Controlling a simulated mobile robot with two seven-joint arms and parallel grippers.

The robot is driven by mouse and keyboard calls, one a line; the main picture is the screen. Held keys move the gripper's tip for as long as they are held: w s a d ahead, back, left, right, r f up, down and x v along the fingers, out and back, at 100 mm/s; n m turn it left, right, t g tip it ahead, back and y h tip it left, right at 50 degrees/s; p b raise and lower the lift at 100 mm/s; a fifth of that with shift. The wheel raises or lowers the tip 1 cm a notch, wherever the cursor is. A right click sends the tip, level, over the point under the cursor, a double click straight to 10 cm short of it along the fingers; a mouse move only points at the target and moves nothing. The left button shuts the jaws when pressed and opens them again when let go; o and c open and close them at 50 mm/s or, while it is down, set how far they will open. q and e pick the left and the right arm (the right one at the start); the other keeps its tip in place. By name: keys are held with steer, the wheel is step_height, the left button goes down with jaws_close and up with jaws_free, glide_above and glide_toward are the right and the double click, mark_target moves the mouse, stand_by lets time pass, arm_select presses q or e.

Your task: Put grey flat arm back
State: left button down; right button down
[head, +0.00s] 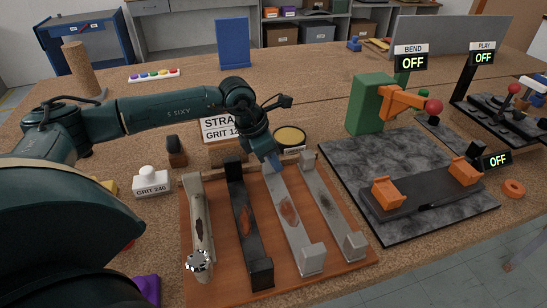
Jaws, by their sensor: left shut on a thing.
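My left gripper (272,164) reaches down from the left arm and is shut on the far end of a light grey flat arm (284,198). The grey flat arm has a rust-brown patch in its middle and a raised block at its near end. It lies along a reddish-brown wooden board (222,287), third from the left; whether it rests fully on the board I cannot tell. The fingers hide its far tip. A similar grey arm (332,205) lies to its right and a black arm (242,210) to its left. My right gripper is not in view.
A worn pale arm (199,215) lies at the board's left side. A grit 240 block (151,182), a strap sign (222,128) and a yellow-topped tin (290,137) stand around the board. A bending rig (372,103) and a grey slab (345,160) are at right.

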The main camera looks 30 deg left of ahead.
arm_select(q)
steer(key=c, duration=1.3)
jaws_free()
steer(key=shift+a+r, duration=0.15)
steer(key=shift+r, duration=0.2)
steer(key=v, duration=1.1)
steer(key=shift+s+r, duration=0.15)
steer(key=shift+r, duration=0.1)
